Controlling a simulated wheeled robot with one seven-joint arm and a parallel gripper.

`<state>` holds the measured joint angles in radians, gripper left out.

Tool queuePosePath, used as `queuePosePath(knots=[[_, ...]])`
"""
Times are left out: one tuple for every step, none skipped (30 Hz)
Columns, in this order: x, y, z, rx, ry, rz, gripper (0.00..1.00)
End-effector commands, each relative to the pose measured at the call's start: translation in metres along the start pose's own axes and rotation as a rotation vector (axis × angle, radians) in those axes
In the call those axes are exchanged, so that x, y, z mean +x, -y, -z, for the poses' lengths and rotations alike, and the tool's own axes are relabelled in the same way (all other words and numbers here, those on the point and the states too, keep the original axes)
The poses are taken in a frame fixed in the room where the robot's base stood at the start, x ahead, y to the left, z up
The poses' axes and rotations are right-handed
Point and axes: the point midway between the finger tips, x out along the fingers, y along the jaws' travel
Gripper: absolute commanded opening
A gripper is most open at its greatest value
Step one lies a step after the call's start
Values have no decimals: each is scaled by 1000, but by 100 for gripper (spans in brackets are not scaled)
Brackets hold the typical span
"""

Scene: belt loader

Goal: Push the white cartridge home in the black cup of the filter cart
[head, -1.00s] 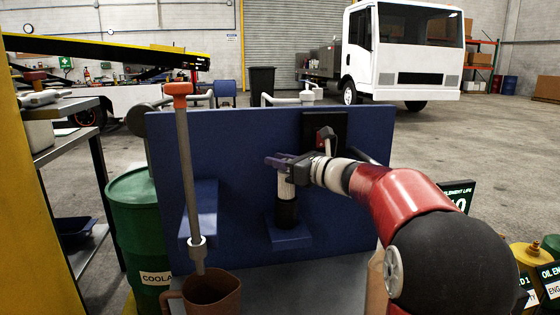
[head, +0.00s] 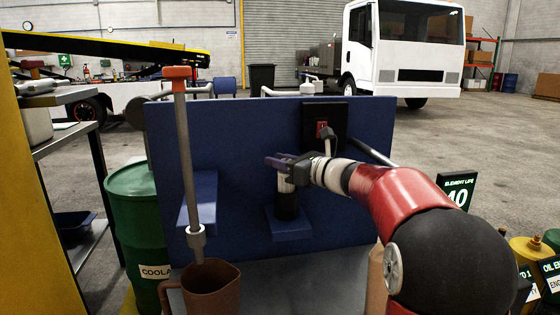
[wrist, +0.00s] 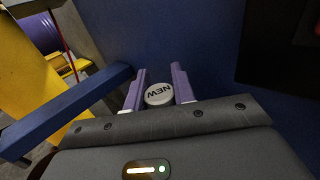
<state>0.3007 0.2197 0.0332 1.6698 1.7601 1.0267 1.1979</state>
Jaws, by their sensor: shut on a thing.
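The white cartridge (head: 286,184) stands upright with its lower part inside the black cup (head: 286,207); a short white length shows above the rim. The cup sits on a blue ledge of the filter cart (head: 240,140). My gripper (head: 283,162) is shut on the cartridge's upper end. In the wrist view, the cartridge's round white top (wrist: 158,94), marked "NEW", lies between the two purple fingers of my gripper (wrist: 158,90). The bottom of the cartridge is hidden in the cup, so I cannot tell whether it is fully seated.
A black plate with a red switch (head: 322,130) is on the panel behind my wrist. A rod with an orange top (head: 180,74) stands left, above a brown jug (head: 212,290). A green drum (head: 135,220) is further left. A display (head: 457,192) reads "ELEMENT LIFE 40".

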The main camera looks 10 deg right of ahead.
Motion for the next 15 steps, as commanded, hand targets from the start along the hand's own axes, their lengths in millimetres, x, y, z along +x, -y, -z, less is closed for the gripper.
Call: queuePosePath(knots=[[0,0,2,0,0,0,0],[0,0,3,0,0,0,0],[0,0,4,0,0,0,0],[0,0,5,0,0,0,0],[0,0,6,0,0,0,0],[0,0,6,0,0,0,0],[0,0,7,0,0,0,0],[0,0,8,0,0,0,0],[0,0,9,0,0,0,0],[0,0,10,0,0,0,0],[0,0,10,0,0,0,0],[0,0,12,0,0,0,0],[0,0,12,0,0,0,0],[0,0,13,0,0,0,0],[0,0,14,0,0,0,0]])
